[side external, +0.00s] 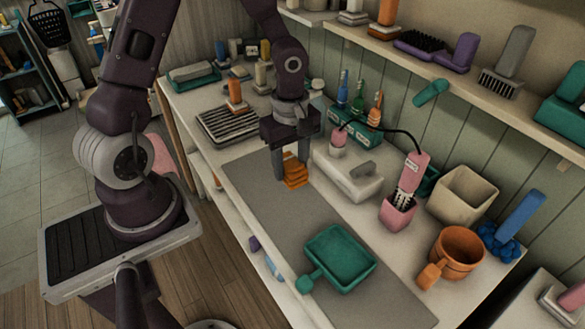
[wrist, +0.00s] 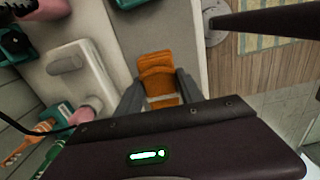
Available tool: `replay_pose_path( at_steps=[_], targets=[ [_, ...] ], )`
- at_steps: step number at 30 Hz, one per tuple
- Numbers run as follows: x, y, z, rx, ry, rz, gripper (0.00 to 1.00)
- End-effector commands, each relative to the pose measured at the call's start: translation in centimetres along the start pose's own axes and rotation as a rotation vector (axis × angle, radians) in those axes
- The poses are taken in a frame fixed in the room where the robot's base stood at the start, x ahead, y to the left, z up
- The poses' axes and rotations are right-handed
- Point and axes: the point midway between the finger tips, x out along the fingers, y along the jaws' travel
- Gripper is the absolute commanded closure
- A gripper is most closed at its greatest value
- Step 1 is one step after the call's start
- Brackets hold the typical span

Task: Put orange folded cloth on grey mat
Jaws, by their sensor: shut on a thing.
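The orange folded cloth (side external: 295,172) is at the far part of the grey mat (side external: 258,196) in the side view. My gripper (side external: 290,180) points down with its fingers on either side of the cloth and is shut on it. In the wrist view the cloth (wrist: 157,75) shows between the fingertips of my gripper (wrist: 158,90), over the grey mat (wrist: 190,30). I cannot tell whether the cloth touches the mat or is held just above it. Part of the cloth is hidden by a finger.
A green tray with a handle (side external: 338,258) lies on the near part of the mat. A white lidded box (side external: 345,177) stands right of my gripper, near a pink cup (side external: 397,213). A striped rack (side external: 228,126) lies behind. Bare mat lies between cloth and tray.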

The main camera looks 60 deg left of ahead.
Motion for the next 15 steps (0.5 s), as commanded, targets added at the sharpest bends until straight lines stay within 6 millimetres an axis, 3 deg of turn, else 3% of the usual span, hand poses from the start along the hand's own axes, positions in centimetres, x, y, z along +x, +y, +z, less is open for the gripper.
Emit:
replay_pose_path(
  at_steps=[8,11,15],
  targets=[
    [0.2,0.6,-0.9,-0.006,0.0,0.001,1.0],
    [0.6,2.0,-3.6,-0.017,-0.001,0.002,1.0],
    [1.6,3.8,-9.2,-0.029,-0.002,0.002,1.0]
  ],
)
